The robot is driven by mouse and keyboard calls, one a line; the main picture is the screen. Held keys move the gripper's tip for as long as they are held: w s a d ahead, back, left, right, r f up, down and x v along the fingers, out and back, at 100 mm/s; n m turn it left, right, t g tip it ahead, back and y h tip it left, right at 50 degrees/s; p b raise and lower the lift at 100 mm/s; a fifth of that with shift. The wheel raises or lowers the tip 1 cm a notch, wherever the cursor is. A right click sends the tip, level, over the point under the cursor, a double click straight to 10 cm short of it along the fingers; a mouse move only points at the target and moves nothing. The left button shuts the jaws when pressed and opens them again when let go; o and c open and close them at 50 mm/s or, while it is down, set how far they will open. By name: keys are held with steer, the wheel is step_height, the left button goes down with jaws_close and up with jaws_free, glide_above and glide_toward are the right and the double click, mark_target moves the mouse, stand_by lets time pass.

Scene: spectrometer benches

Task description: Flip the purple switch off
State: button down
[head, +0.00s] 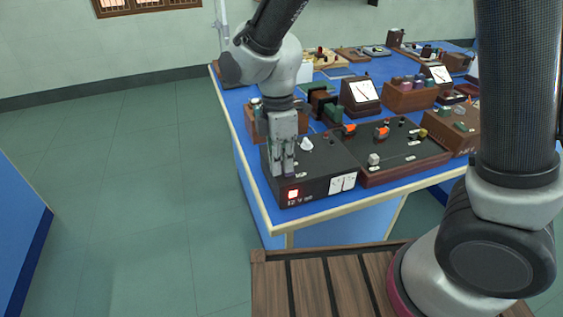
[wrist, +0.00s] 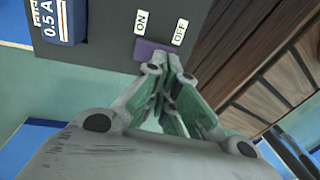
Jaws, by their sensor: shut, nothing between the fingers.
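The purple switch (wrist: 148,48) sits on a dark panel (wrist: 100,50) in the wrist view, between a white ON label (wrist: 141,21) and a white OFF label (wrist: 180,32). My gripper (wrist: 168,70) is shut and empty, with its fingertips at the switch's lower edge. They cover part of it, and I cannot tell whether they touch it. In the head view my gripper (head: 284,172) points down at the near left of a black box (head: 318,186). The purple switch is not visible there.
A brown-framed panel with knobs (head: 405,160) stands right of the black box on the blue bench (head: 255,187). Meters and wooden boxes crowd the bench behind. In the wrist view, a blue part marked 0.5 A (wrist: 60,22) is at upper left. Open floor lies left of the bench.

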steer(key=shift+s+d+f, duration=0.1)
steer(key=shift+s+f, duration=0.05)
steer(key=shift+f, duration=0.2)
steer(key=shift+r, duration=0.1)
steer(key=shift+w+a+r, duration=0.1)
steer(key=shift+w+a, duration=0.15)
steer(key=shift+w, duration=0.55)
steer(key=shift+r, duration=0.1)
step_height(320, 180, up, 14)
steer(key=w, duration=0.2)
steer(key=shift+a, duration=0.25)
